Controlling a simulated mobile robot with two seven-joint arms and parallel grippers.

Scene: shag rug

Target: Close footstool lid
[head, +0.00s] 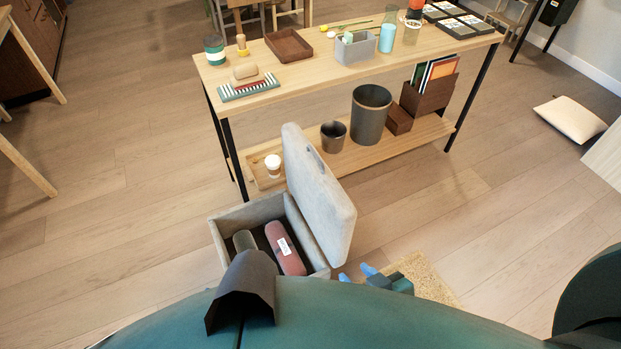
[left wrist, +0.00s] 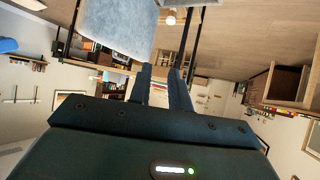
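The footstool is a grey fabric box (head: 232,220) on the floor in the head view. Its padded grey lid (head: 322,200) stands open, tilted up along the box's right side. Inside lie a reddish rolled item (head: 285,248) and a dark green one.
A wooden table (head: 310,82) with a lower shelf (head: 385,150) stands behind the footstool, holding cups, trays and a dark bin (head: 370,112). A shaggy beige rug (head: 425,277) lies right of the footstool. A cushion (head: 570,119) is at far right. Floor at left is clear.

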